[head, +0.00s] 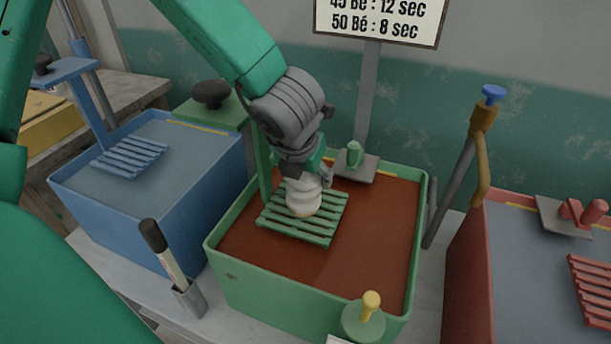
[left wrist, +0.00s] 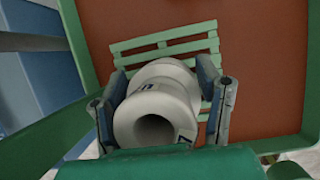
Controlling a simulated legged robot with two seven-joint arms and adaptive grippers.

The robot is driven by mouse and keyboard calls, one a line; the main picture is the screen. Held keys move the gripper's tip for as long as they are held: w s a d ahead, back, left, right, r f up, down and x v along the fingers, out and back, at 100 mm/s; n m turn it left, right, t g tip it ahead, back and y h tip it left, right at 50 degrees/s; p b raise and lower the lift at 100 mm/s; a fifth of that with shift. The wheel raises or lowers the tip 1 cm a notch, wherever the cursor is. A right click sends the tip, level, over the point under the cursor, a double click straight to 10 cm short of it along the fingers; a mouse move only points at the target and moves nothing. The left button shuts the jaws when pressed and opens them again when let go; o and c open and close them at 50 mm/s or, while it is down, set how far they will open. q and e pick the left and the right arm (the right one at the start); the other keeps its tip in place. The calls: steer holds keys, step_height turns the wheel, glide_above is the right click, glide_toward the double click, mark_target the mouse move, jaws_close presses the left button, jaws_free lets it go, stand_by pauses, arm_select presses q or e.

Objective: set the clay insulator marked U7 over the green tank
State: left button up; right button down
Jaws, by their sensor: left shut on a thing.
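The clay insulator (head: 303,197) is a whitish, ribbed piece with a hole in its end. My left gripper (head: 307,180) is shut on it, above the slatted green rack (head: 325,228) of the green tank (head: 230,283). In the left wrist view the insulator (left wrist: 158,112) sits between the two fingers (left wrist: 165,100), with dark marks on it too small to read. The rack (left wrist: 150,45) shows behind it. I cannot tell whether the insulator touches the slats. The tank holds reddish-brown liquid (head: 375,240). My right gripper is not in view.
A blue tank (head: 200,200) with a blue rack (head: 130,157) stands at left, a red tank (head: 470,270) at right. A yellow-knobbed green piece (head: 365,315) sits on the front rim.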

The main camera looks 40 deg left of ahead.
mark_target(301, 186)
arm_select(q)
steer(key=shift+d, duration=0.4)
steer(key=o, duration=1.7)
steer(key=shift+s+a+f, duration=0.1)
steer(key=shift+a, duration=0.5)
steer(key=p+v, duration=0.1)
steer(key=v, duration=0.6)
steer(key=p+v, duration=0.1)
steer(key=v, duration=0.3)
steer(key=shift+d+p, duration=0.3)
steer(key=shift+d, duration=0.1)
steer(key=shift+r, duration=0.45)
steer(key=shift+s+a+r, duration=0.15)
steer(key=shift+a, duration=0.05)
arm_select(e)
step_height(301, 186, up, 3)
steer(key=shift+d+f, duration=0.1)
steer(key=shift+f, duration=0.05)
arm_select(q)
steer(key=shift+d, duration=0.15)
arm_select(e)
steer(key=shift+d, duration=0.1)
